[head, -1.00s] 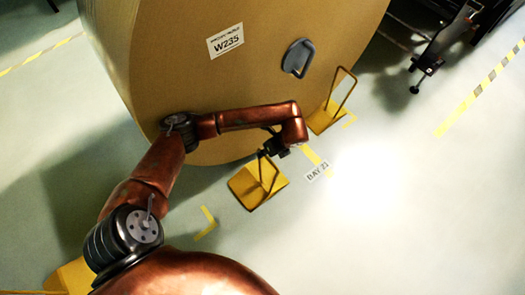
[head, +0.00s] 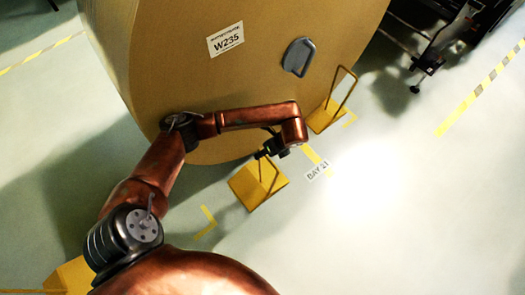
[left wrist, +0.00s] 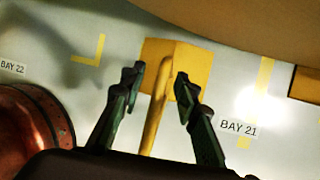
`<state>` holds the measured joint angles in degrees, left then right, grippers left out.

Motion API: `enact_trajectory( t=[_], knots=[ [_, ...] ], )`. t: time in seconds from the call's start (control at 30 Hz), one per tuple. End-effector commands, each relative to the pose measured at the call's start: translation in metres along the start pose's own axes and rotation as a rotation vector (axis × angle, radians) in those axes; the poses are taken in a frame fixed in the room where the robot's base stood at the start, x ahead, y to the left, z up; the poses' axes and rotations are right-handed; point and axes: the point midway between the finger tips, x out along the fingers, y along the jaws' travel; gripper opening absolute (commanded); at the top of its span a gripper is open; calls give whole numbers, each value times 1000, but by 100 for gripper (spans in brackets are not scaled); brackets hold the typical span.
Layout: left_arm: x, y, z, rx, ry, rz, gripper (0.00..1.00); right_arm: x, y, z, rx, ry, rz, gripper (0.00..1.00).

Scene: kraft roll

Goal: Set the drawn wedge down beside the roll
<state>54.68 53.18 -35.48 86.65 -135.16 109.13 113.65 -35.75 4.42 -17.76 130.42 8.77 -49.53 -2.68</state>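The yellow wedge (head: 247,188) with its thin loop handle is near the foot of the big brown roll (head: 270,85), apart from it in the picture. It appears to rest flat on the floor. My left gripper (head: 268,150) is at the top of the handle. In the left wrist view the fingers (left wrist: 160,76) are spread, one on each side of the handle, with gaps showing. The wedge's block (left wrist: 190,62) lies beyond the fingertips. A second yellow wedge (head: 320,121) stands at the roll's right side. My right gripper is not in view.
A BAY 21 floor label (head: 317,170) and a yellow corner mark (head: 206,222) flank the wedge. Another yellow block (head: 72,276) is at lower left. Dark equipment (head: 430,60) stands at upper right. The floor at lower right is clear.

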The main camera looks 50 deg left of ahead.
Motion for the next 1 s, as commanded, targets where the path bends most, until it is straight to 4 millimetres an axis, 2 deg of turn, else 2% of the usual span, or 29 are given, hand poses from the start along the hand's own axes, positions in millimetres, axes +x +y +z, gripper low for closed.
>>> enact_trajectory(
  t=[0.17, 0.4, 0.6, 0.8, 1.0],
  knots=[
    [-22, -2, 1, 0, 0, -6, 29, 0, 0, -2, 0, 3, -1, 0],
    [-75, -3, 3, -1, -3, -9, 29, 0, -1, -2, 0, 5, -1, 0],
    [-105, -2, 2, -1, -3, -7, 29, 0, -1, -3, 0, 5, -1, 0],
    [-119, -2, 2, -1, -2, -4, 29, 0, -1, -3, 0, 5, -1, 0],
    [-120, -1, 1, -2, -1, -2, 29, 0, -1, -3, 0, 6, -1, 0]
  ],
)
